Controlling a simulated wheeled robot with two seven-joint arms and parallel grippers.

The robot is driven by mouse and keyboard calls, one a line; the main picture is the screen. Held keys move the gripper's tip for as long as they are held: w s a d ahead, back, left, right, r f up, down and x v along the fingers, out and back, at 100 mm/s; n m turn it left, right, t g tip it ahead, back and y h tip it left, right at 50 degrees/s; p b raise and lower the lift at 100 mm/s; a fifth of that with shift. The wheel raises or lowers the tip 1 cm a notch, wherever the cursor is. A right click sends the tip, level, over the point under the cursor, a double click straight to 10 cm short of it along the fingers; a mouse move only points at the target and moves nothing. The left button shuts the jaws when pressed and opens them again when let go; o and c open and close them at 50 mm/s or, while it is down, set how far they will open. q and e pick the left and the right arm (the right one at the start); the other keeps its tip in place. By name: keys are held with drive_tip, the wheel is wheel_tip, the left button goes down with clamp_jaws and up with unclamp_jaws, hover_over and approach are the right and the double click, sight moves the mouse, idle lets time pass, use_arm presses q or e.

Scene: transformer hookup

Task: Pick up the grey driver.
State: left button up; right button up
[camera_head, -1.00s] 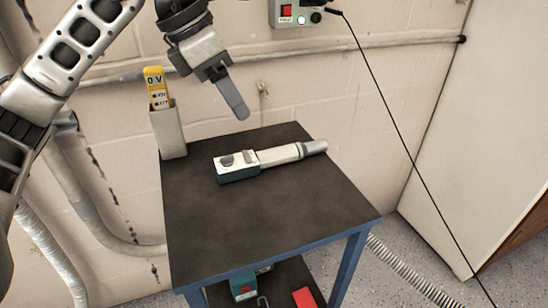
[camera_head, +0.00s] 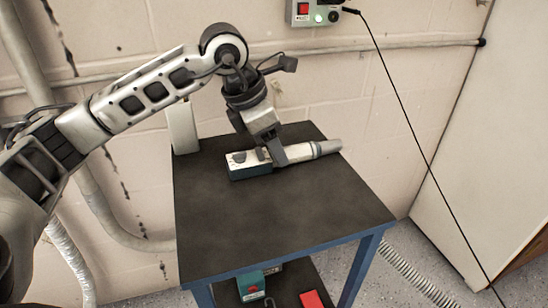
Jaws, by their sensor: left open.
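The grey driver (camera_head: 301,153) lies on the dark top of the blue-legged table (camera_head: 270,220), its block-like end to the left and its narrow end to the right. My left gripper (camera_head: 278,158) points down over the driver's middle, with its fingers at the driver's body. The jaws are open. A finger hides part of the driver, and I cannot tell whether it touches. My right gripper is not in view.
A pale holder (camera_head: 183,128) stands at the table's back left corner, partly behind my arm. A control box (camera_head: 314,12) with a red button is on the wall, its black cable hanging at right. A teal item (camera_head: 251,286) and a red item (camera_head: 311,299) lie on the lower shelf. The front tabletop is clear.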

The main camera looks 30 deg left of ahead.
use_arm(q)
drive_tip(key=shift+x, duration=1.1)
clamp_jaws()
drive_tip(key=c, duration=1.2)
unclamp_jaws()
drive_tip(key=shift+r, duration=0.1)
drive_tip(key=shift+c, duration=0.2)
